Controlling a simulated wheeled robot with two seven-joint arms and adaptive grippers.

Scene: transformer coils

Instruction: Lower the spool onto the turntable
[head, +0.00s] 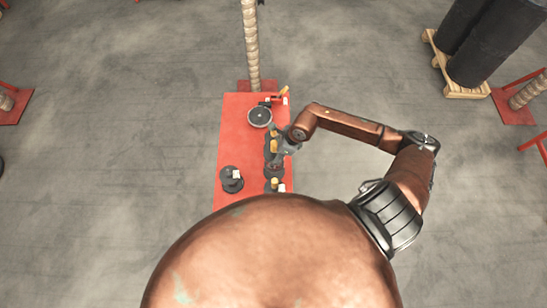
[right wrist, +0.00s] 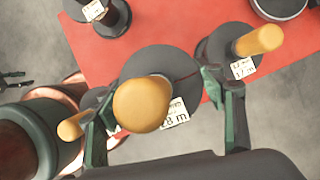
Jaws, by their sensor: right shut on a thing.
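My right gripper (right wrist: 162,95) is shut on a dark spool (right wrist: 155,62) with a round yellow knob (right wrist: 140,104) and a white label. Its fingers stand on either side of the knob; where they touch is partly hidden. In the head view my right gripper (head: 283,146) is over the right edge of the red table. My left gripper is not in view.
Another spool with a yellow handle (right wrist: 258,40) is close beside the held one. A separate spool (head: 231,179) stands on the red table (head: 230,135) at left. Small red and yellow items (head: 279,99) lie behind the turntable. A rope-wrapped post (head: 251,45) rises beyond.

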